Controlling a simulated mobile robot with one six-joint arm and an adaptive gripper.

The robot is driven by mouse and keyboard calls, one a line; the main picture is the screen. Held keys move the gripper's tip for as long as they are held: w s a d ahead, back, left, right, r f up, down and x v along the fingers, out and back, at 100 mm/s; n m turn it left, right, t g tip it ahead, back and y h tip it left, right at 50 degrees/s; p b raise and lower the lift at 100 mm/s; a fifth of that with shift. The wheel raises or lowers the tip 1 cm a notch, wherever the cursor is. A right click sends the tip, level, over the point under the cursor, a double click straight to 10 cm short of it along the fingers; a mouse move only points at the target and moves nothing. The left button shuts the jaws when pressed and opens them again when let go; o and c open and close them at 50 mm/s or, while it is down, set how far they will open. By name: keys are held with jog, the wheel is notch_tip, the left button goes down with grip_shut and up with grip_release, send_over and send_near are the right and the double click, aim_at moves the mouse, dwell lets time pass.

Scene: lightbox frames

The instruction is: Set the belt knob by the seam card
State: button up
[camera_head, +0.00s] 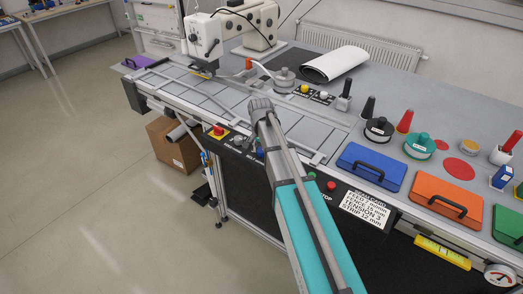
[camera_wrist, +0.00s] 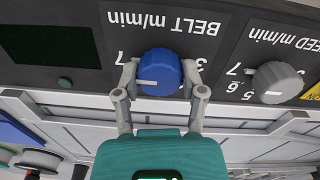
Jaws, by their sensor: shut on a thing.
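The blue belt knob (camera_wrist: 158,76) sits on the dark front panel in the wrist view, under the upside-down label "BELT m/min". My gripper (camera_wrist: 158,70) has one finger on each side of the knob, shut on it. The knob's white mark points to the left in that view. Numbers around the knob are partly hidden by the fingers, so the exact setting is unclear. The seam card (camera_head: 365,208) is a white printed card on the panel in the head view. Its lower lines read "TENSION 3" and "STRIP 12 mm"; the upper ones are hard to read.
A grey feed knob (camera_wrist: 273,82) stands beside the belt knob. A red stop button (camera_head: 217,131) on a yellow base is left of my arm. Blue (camera_head: 371,167) and orange (camera_head: 445,200) cases lie on the table at right. The floor at left is clear.

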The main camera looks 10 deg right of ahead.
jog(key=o, duration=1.2)
jog(key=shift+c, duration=0.2)
jog(key=shift+n, duration=0.3)
